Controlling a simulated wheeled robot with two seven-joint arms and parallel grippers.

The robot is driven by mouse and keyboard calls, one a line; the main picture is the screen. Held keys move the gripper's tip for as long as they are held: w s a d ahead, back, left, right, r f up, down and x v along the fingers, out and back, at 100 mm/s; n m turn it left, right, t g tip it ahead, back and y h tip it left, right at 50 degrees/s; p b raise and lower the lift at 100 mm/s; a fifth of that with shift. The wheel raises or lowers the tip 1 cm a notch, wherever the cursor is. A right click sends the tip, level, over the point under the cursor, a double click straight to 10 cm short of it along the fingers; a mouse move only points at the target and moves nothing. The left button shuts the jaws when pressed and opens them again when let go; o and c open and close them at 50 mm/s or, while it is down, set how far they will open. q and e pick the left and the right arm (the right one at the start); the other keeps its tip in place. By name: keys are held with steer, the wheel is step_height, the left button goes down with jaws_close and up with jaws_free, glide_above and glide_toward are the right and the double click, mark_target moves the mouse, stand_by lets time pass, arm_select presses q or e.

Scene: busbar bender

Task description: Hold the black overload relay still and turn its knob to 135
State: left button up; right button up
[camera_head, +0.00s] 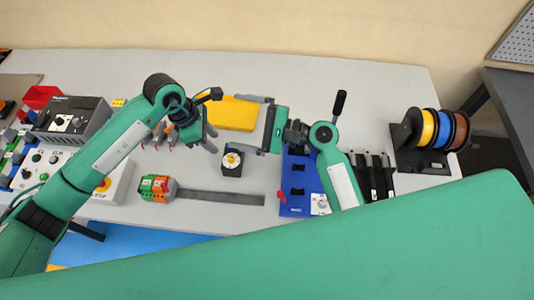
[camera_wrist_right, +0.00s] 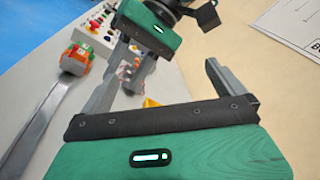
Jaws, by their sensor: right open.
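The black overload relay (camera_head: 232,169) is a small dark cube on the table in the middle of the head view. Its top bears a pale dial with a yellowish knob (camera_head: 231,160); the setting is too small to read. My left gripper (camera_head: 211,140) is just up and left of the relay, apart from it, and looks open and empty. It also shows in the right wrist view (camera_wrist_right: 132,68). My right gripper (camera_head: 247,123) is up and right of the relay, open and empty, its fingers towards the left. I cannot make out the relay in the right wrist view.
A yellow block (camera_head: 231,113) lies behind the relay. An orange and green part (camera_head: 157,187) and a grey bar (camera_head: 229,197) lie in front. A blue bender (camera_head: 297,187) stands right, and a spool rack (camera_head: 425,160) farther right. Control boxes (camera_head: 72,120) crowd the left.

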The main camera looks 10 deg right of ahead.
step_height(320, 180, down, 8)
steer(key=d+m+g+h, duration=0.1)
steer(key=m+g, duration=0.1)
steer(key=m, duration=0.2)
steer(key=m+g+h, duration=0.2)
steer(key=m, duration=0.2)
glide_toward(228, 160)
steer(key=d+f, duration=0.1)
steer(key=w+d+f, duration=0.1)
steer(key=shift+w+d+f, duration=0.1)
steer(key=shift+d+f, duration=0.25)
steer(key=shift+f, duration=0.25)
steer(key=x, duration=1.3)
steer(key=shift+w+a+f, duration=0.1)
steer(key=shift+w+f, duration=0.1)
steer(key=shift+w, duration=0.05)
